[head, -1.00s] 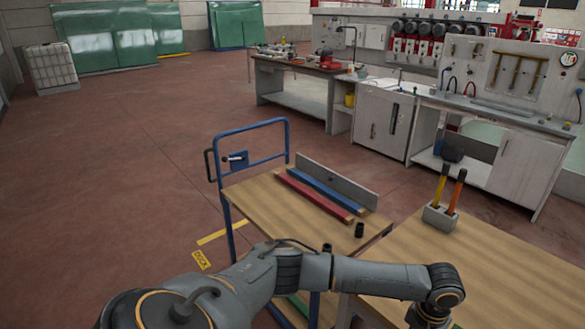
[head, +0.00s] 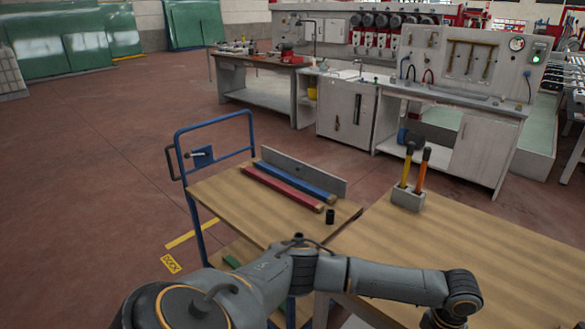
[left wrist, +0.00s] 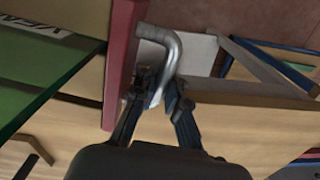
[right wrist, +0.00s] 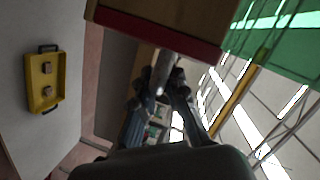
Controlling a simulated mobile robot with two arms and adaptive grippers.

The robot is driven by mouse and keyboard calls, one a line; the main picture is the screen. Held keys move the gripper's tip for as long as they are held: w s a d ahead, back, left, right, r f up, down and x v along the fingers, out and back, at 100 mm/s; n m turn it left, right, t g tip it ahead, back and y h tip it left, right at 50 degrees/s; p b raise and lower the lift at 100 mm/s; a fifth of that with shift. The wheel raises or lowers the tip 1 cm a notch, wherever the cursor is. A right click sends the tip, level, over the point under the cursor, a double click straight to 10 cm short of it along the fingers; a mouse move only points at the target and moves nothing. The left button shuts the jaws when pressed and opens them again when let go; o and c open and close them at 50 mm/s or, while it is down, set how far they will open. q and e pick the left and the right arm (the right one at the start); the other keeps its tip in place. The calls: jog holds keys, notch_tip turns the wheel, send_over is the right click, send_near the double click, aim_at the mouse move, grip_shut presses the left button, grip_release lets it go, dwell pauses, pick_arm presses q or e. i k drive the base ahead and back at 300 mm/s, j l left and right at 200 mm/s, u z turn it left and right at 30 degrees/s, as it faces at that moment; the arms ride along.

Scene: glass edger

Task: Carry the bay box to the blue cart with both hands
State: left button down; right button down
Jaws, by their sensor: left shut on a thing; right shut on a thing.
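The bay box shows only in part, in the wrist views. A red edge of it (left wrist: 121,60) fills the upper left of the left wrist view, and a red-rimmed brown side (right wrist: 160,32) shows at the top of the right wrist view. My left gripper (left wrist: 160,92) is shut on a bent metal handle at the box's side. My right gripper (right wrist: 160,88) is shut on a similar metal handle. The blue cart (head: 192,192) stands left of centre in the head view, with a wooden top and blue push rail. The head view shows neither the box nor the gripper fingers.
The cart's top carries a red bar (head: 283,188), a blue bar (head: 298,181), a grey plate (head: 303,172) and a black cup (head: 330,216). A wooden table (head: 480,250) adjoins at right, with a tool holder (head: 408,198). Open floor lies left of the cart.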

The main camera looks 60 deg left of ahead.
aim_at(254, 206)
jog(key=j+z, duration=0.1)
jog(key=z, duration=0.75)
jog(key=k+j+z, duration=0.1)
jog(key=z, duration=0.35)
jog(key=j+z, duration=0.1)
jog(key=z, duration=0.35)
jog(key=k+z, duration=0.1)
jog(key=z, duration=0.35)
jog(key=k+z, duration=0.1)
jog(key=z, duration=0.2)
jog(key=k+z, duration=0.15)
jog(key=z, duration=0.15)
jog(key=k+j+z, duration=0.1)
jog(key=k, duration=1.8)
jog(key=k+z, duration=0.35)
jog(key=k+l+z, duration=0.1)
jog(key=z, duration=0.2)
jog(key=k+u, duration=0.1)
jog(key=u, duration=0.7)
jog(key=k+j+u, duration=0.1)
jog(key=u, duration=0.25)
